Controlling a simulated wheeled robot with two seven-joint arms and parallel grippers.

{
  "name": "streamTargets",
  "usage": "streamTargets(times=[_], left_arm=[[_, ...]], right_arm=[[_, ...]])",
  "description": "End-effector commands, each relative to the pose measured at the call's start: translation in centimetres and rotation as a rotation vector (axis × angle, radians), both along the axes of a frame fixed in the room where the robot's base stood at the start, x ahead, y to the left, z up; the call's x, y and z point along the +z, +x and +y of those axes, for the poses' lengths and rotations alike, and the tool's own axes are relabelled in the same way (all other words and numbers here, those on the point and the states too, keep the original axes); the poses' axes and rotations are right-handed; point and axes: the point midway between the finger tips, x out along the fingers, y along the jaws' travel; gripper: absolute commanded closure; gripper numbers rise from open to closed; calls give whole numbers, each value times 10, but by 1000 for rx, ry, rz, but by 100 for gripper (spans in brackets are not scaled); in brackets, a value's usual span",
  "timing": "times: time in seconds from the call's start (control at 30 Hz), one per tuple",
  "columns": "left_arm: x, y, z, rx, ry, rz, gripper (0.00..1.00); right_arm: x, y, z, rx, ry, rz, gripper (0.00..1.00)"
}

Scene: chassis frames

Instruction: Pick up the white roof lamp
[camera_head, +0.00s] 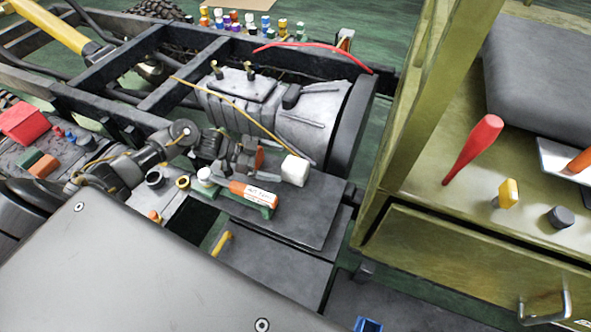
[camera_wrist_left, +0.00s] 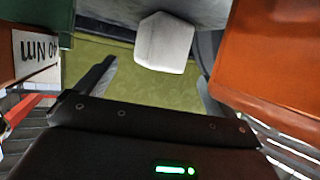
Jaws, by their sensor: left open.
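The white roof lamp (camera_head: 295,170) is a small rounded white block on the dark flat panel, right of centre in the head view. It also shows at the top middle of the left wrist view (camera_wrist_left: 163,43). My left gripper (camera_head: 256,158) is just left of the lamp in the head view. In the left wrist view its two fingers (camera_wrist_left: 155,76) are spread apart with nothing between them, and the lamp lies beyond the fingertips, apart from them. My right gripper is in neither view.
An orange tool with a white label (camera_head: 253,193) lies on a green holder close to the lamp. A large orange surface (camera_wrist_left: 268,65) is near the right finger in the wrist view. A grey engine block (camera_head: 300,110) stands behind. The dark panel (camera_head: 310,215) is bare in front.

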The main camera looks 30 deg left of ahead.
Motion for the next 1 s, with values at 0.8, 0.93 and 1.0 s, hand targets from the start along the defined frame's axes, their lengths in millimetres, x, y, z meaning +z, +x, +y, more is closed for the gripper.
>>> streamTargets(times=[0.8, 0.93, 1.0], left_arm=[[-19, 21, -41, -1, -1, 1, 28], [-19, 21, -41, -1, -1, 1, 45], [-19, 21, -41, -1, -1, 1, 54]], right_arm=[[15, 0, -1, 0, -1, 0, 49], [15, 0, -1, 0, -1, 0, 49], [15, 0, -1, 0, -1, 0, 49]])
